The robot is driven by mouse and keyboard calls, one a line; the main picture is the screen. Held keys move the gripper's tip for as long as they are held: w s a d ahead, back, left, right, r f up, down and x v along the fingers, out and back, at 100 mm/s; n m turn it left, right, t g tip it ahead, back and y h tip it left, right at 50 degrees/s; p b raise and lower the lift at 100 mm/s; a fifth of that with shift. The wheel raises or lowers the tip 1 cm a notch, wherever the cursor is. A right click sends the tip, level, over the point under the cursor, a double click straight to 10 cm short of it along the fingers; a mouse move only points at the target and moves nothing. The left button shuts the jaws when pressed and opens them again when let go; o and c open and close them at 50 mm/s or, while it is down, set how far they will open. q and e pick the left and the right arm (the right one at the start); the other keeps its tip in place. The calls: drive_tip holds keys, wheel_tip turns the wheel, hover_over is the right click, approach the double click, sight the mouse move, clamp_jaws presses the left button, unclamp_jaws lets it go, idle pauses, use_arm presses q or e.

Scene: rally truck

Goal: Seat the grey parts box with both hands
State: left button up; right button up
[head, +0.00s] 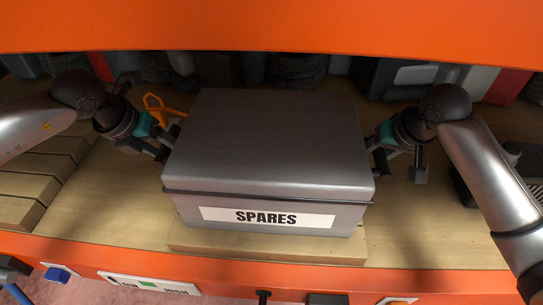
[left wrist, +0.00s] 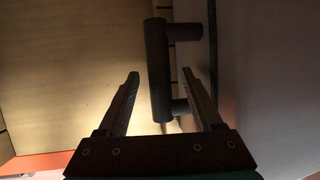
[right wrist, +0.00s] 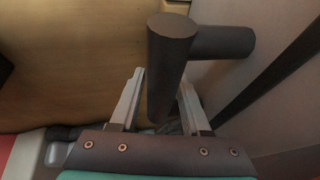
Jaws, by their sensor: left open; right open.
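The grey parts box (head: 270,140), lidded and labelled SPARES, sits on a pale wooden board (head: 265,246) in the middle of the truck bed. My left gripper (head: 163,152) is at the box's left side. In the left wrist view its open fingers (left wrist: 164,85) point at a dark bar handle (left wrist: 158,70) on the box's side, with the bar's near end between them. My right gripper (head: 378,165) is at the box's right side. In the right wrist view its open fingers (right wrist: 163,85) stand either side of the other dark bar handle (right wrist: 168,75). Whether the fingers touch the bars cannot be told.
Stacked wooden blocks (head: 40,170) lie on the left. An orange object (head: 160,106) lies behind my left gripper. Dark tyres (head: 290,68) and other gear line the back. An orange beam (head: 270,25) crosses above, and an orange edge (head: 230,264) runs along the front.

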use_arm(q)
drive_tip(key=shift+f, duration=0.15)
use_arm(e)
drive_tip(key=shift+w+f, duration=0.1)
drive_tip(key=shift+f, duration=0.15)
use_arm(q)
drive_tip(key=shift+c, duration=0.4)
use_arm(e)
drive_tip(key=shift+c, duration=0.4)
use_arm(q)
drive_tip(key=c, duration=0.6)
use_arm(e)
drive_tip(key=c, duration=0.6)
use_arm(q)
clamp_jaws()
use_arm(e)
clamp_jaws()
use_arm(q)
drive_tip(key=shift+w+r, duration=0.15)
drive_tip(key=shift+r, duration=0.05)
use_arm(e)
drive_tip(key=shift+w+r, duration=0.15)
drive_tip(key=shift+r, duration=0.05)
